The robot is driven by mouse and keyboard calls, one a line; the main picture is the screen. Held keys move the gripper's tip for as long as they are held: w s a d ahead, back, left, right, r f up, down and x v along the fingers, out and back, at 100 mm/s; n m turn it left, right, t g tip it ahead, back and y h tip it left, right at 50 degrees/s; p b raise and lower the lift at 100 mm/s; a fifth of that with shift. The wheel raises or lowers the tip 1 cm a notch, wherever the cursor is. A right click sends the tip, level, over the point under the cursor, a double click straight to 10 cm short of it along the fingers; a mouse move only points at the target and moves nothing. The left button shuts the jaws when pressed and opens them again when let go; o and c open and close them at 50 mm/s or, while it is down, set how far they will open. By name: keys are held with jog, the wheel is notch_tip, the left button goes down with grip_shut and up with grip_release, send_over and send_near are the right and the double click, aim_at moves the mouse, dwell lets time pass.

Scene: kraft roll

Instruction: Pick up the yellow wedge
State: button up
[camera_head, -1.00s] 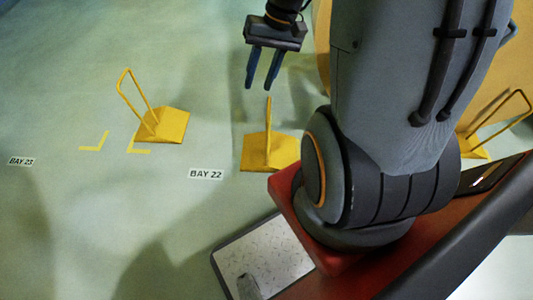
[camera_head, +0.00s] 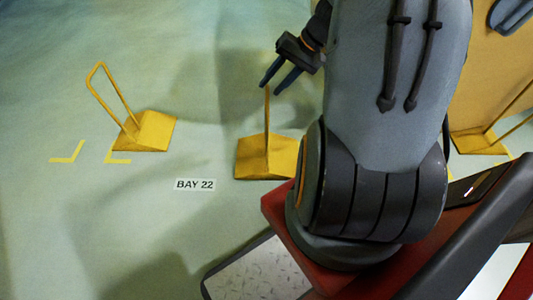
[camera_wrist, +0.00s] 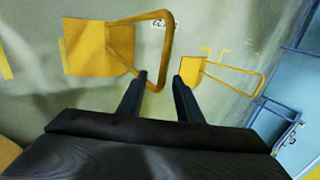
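Three yellow wedges with tall loop handles are in the head view: a left one (camera_head: 150,131), a middle one (camera_head: 265,158) and a right one (camera_head: 478,141) partly hidden behind my arm. My gripper (camera_head: 271,88) is open and empty, with its fingers at the top of the middle wedge's upright handle. In the wrist view, the nearer wedge (camera_wrist: 98,48) lies left of my gripper (camera_wrist: 159,78), and its handle loop reaches across the space ahead of the fingertips. I cannot tell whether a finger touches the handle. Another wedge (camera_wrist: 192,70) shows beyond the right finger.
A BAY 22 label (camera_head: 194,185) and yellow corner marks (camera_head: 67,153) are on the pale green floor. The floor left of the wedges is clear. A blue structure (camera_wrist: 288,120) stands at the right in the wrist view.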

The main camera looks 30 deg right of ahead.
jog(key=b+x, duration=0.3)
jog(key=x, duration=0.4)
jog(key=shift+w, duration=0.25)
jog(key=shift+r, duration=0.15)
grip_shut()
dwell(1.0)
